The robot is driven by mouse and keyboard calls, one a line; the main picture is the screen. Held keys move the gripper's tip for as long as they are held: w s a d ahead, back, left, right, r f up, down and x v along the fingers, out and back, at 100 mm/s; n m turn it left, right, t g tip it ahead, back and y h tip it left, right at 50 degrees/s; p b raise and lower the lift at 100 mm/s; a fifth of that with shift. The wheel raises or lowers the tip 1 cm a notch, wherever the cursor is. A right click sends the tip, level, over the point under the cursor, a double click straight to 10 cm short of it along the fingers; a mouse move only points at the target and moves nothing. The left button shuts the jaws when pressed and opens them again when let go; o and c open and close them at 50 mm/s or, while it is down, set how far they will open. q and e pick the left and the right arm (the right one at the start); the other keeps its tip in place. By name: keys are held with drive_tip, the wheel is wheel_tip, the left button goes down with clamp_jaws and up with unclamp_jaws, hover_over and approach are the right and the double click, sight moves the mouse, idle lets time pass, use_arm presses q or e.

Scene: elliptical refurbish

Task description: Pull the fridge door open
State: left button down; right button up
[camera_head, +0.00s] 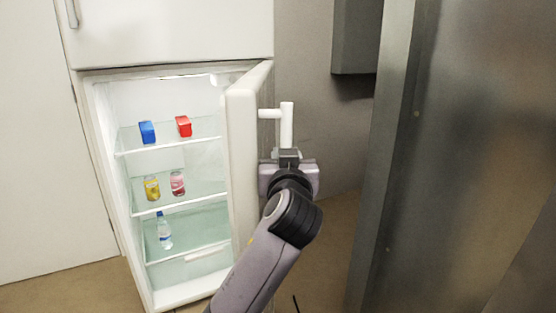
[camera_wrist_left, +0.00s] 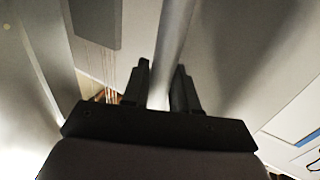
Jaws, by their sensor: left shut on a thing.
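The white fridge door (camera_head: 242,155) stands wide open, swung out to the right of the lit fridge interior (camera_head: 185,185). Its vertical white bar handle (camera_head: 287,125) is on the door's outer side. My left gripper (camera_head: 287,153) is shut on the lower part of this handle. In the left wrist view the handle (camera_wrist_left: 172,50) runs between the two black fingers of the gripper (camera_wrist_left: 163,85). My right gripper is in neither view.
The fridge shelves hold a blue box (camera_head: 147,132), a red box (camera_head: 184,126), two cans (camera_head: 152,188) and a bottle (camera_head: 164,231). A closed upper door (camera_head: 170,30) is above. A large metallic surface (camera_head: 460,150) stands at the right, with a gap of floor before it.

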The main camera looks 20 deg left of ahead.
use_arm(q)
drive_tip(key=shift+d, duration=0.15)
drive_tip(key=c, duration=1)
unclamp_jaws()
